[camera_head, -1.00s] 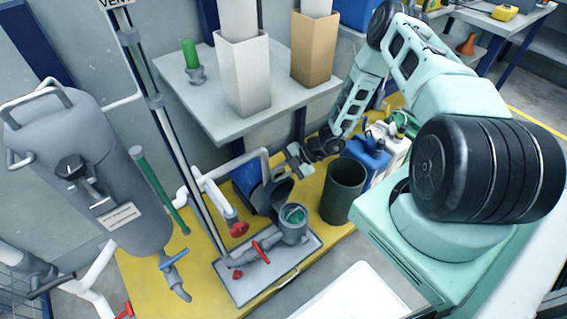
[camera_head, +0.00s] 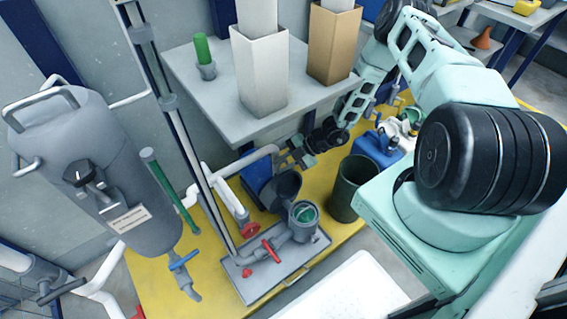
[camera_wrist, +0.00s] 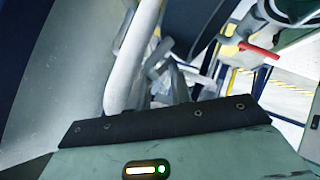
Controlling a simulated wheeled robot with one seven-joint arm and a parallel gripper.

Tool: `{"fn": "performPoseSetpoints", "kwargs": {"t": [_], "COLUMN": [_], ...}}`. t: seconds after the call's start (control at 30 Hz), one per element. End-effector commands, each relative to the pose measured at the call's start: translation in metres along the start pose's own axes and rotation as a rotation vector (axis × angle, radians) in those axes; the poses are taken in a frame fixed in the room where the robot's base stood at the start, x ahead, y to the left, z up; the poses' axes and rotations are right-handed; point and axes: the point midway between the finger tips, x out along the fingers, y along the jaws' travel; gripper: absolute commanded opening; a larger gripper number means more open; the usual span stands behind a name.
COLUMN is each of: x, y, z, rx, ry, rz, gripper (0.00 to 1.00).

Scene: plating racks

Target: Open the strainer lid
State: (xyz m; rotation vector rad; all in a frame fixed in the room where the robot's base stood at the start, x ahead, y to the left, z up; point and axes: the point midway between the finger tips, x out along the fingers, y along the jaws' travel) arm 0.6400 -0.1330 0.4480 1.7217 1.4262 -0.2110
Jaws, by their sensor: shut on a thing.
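The grey strainer (camera_head: 303,221) stands on the tray at the bench front, its round mouth uncovered and a green inside (camera_head: 304,213) showing. In the wrist view part of the strainer (camera_wrist: 262,12) is at the upper right. Its dark grey lid (camera_head: 284,188) is tilted up behind the mouth, clear of the rim. My gripper (camera_head: 286,157) is behind and above the lid, beside the pale pipe. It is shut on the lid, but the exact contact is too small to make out. In the wrist view my jaws (camera_wrist: 172,82) are blurred near the pipe.
A pale pipe (camera_head: 240,163) runs close to my gripper. A dark green bin (camera_head: 347,190) stands right of the strainer. A red valve handle (camera_head: 271,251) is in front. A shelf (camera_head: 205,103) with tall boxes overhangs the bench. A grey tank (camera_head: 90,165) stands at the left.

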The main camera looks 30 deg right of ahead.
Motion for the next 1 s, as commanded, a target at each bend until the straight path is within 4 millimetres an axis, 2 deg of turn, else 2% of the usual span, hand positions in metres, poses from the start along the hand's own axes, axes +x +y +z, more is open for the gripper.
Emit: {"fn": "performPoseSetpoints", "kwargs": {"t": [0.03, 0.13, 0.17, 0.47, 0.57, 0.77, 1.0], "x": [0.010, 0.010, 0.010, 0.009, 0.004, -0.033, -0.093], "y": [0.002, 0.002, 0.002, 0.002, 0.002, 0.004, 0.003], "z": [0.001, 0.001, 0.001, 0.001, 0.001, 0.000, 0.001], "rx": [-0.003, -0.003, -0.004, -0.005, -0.005, -0.005, -0.004], "ry": [0.001, 0.000, 0.000, 0.002, 0.001, -0.003, -0.007], "rz": [0.004, 0.003, 0.003, 0.003, 0.003, 0.005, 0.005], "gripper": [0.00, 0.00, 0.29, 0.30, 0.30, 0.30, 0.30]}}
